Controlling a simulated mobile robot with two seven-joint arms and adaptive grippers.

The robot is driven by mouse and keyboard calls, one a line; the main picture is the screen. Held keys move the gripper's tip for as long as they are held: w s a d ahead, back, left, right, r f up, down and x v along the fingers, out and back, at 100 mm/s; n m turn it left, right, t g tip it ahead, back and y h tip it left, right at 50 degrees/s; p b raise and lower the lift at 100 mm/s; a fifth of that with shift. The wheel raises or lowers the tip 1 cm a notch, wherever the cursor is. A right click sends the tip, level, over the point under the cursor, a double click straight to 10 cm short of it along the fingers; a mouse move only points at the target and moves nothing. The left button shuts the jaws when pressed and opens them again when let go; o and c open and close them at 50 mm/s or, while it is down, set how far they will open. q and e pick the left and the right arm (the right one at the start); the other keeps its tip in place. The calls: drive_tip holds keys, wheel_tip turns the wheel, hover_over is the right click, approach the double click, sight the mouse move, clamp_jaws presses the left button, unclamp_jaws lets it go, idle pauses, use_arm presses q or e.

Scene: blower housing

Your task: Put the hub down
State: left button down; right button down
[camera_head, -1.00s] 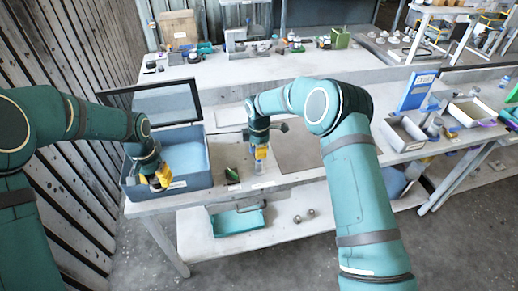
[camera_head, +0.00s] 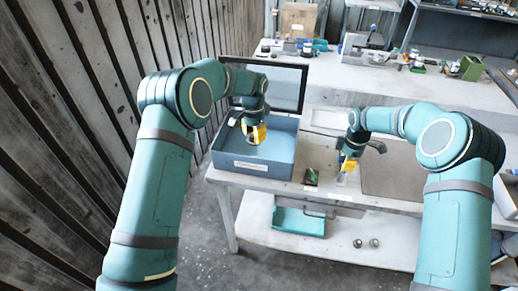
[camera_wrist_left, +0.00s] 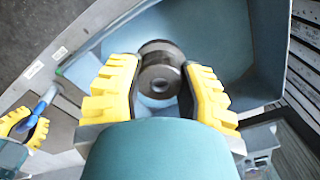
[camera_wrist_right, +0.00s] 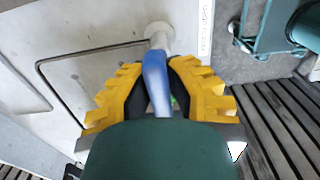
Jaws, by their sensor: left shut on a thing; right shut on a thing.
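The hub (camera_wrist_left: 160,72) is a round grey metal piece with flanges, seen in the left wrist view between the yellow fingers of my left gripper (camera_wrist_left: 161,85). In the head view my left gripper (camera_head: 255,136) points down over the open blue box (camera_head: 250,168), with the hub at its fingertips. Whether the hub touches the box floor cannot be told. My right gripper (camera_head: 348,163) is shut on a blue-handled tool with a pale round end (camera_wrist_right: 156,75), which it holds upright at the bench's front edge.
The box's dark-framed lid (camera_head: 272,84) stands open behind it. A small green-and-black item (camera_head: 311,177) lies between the box and my right gripper. A teal tray (camera_head: 299,221) and two small round parts (camera_head: 366,243) are on the lower shelf.

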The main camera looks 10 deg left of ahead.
sight(256, 155)
use_arm(q)
drive_tip(key=shift+m, duration=0.8)
drive_tip(key=w+f, duration=0.1)
drive_tip(key=f, duration=0.2)
drive_tip(key=w+f, duration=0.1)
drive_tip(key=f, duration=0.3)
drive_tip(key=w+f, duration=0.2)
drive_tip(key=f, duration=0.2)
drive_tip(key=shift+a, duration=0.1)
drive_tip(key=shift+f, duration=0.1)
drive_tip(key=c, duration=0.6)
unclamp_jaws()
drive_tip(key=shift+f, duration=0.1)
wheel_tip(256, 155, up, 12)
drive_tip(key=shift+r, duration=0.2)
